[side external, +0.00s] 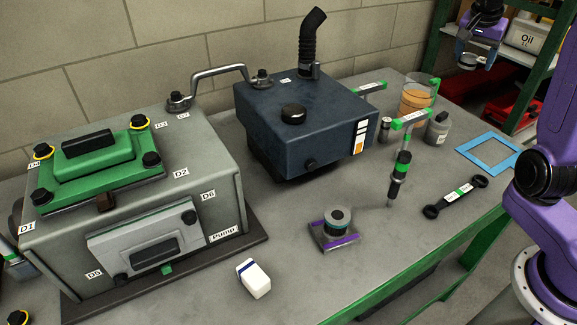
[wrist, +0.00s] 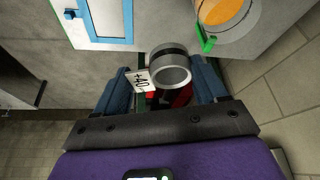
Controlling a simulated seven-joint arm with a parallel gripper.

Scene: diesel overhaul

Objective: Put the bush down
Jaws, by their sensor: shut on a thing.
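The bush is a short grey metal ring with a dark band (wrist: 170,68); a white tag marked "+40" (wrist: 140,80) shows at its left. In the wrist view my gripper (wrist: 165,78) has its blue fingers on both sides of the bush and is shut on it. In the side external view my gripper (side external: 468,60) is at the top right, beyond the table's far right end, with the small grey bush at its tip. A blue square outline (side external: 490,139) lies flat on the table's right part; part of it also shows in the wrist view (wrist: 128,22).
A glass of orange liquid (side external: 416,98), a grey jar (side external: 438,128) and a green-marked T-handled tool (side external: 401,165) stand near the outline. A black link (side external: 455,196) lies in front. The inside of the outline is clear.

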